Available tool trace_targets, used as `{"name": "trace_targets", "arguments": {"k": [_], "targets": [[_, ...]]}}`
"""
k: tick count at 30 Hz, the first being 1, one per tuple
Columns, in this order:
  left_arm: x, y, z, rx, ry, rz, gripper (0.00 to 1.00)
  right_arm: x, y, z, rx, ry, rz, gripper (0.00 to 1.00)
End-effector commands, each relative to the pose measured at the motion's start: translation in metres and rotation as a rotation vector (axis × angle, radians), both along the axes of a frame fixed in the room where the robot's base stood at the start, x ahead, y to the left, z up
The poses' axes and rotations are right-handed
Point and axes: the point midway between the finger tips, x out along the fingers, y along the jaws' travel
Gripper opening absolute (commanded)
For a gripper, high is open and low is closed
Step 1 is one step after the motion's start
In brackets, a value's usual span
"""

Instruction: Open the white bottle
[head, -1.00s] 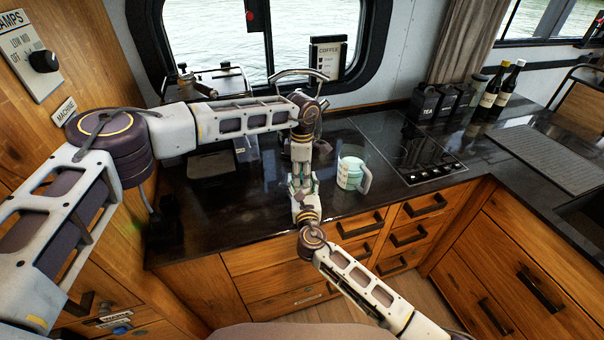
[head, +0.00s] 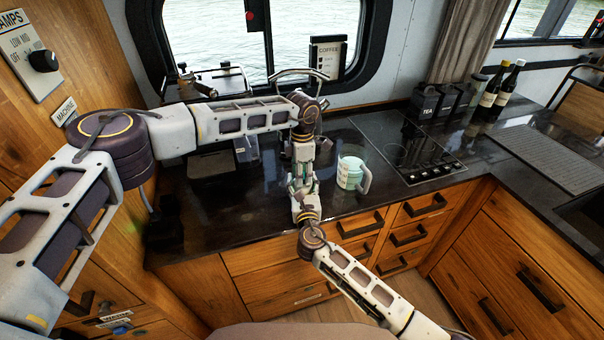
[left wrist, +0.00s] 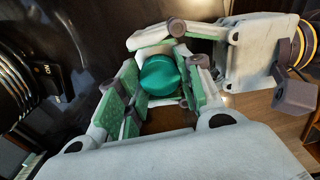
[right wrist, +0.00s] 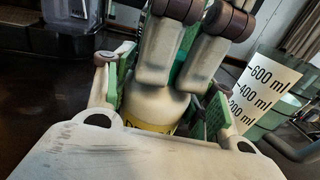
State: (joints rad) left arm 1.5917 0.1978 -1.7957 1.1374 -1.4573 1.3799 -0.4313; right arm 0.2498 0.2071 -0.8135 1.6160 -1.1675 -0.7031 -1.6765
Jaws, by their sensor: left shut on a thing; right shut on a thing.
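The white bottle (right wrist: 157,108), with a yellow label low on its body, stands between the fingers of my right gripper (right wrist: 160,100) in the right wrist view. My right gripper is shut on its body. Its teal-green cap (left wrist: 159,77) shows in the left wrist view between the fingers of my left gripper (left wrist: 155,95), which is shut on it. In the right wrist view the left fingers come down from above and hide the bottle's top. In the head view the two grippers meet over the counter and mostly hide the bottle. I cannot tell whether the cap is loose.
A measuring jug (head: 350,172) with a handle stands close to the right of the grippers on the dark counter (head: 235,215). A cooktop (head: 405,145) lies beyond it. Dark canisters (head: 425,102) and two bottles (head: 497,88) stand at the back right.

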Motion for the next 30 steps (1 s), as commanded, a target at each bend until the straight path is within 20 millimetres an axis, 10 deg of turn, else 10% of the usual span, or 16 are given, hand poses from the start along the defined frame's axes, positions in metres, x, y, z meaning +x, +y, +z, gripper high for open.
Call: {"name": "trace_targets", "arguments": {"k": [1,2,7,30], "targets": [[0.000,0.000,0.000,-0.002,-0.002,0.000,0.08,0.000,0.001,0.000,0.000,0.000,0.002,0.00],[0.001,0.000,0.000,-0.002,-0.002,0.000,0.37,0.000,0.001,0.000,0.000,0.000,0.002,0.00],[0.000,0.000,0.000,-0.001,-0.001,-0.001,0.58,0.000,0.001,0.000,0.000,0.001,0.002,0.00],[0.000,0.000,0.034,0.000,-0.001,-0.002,0.58,0.000,0.000,0.000,0.000,0.001,0.001,0.00]]}}
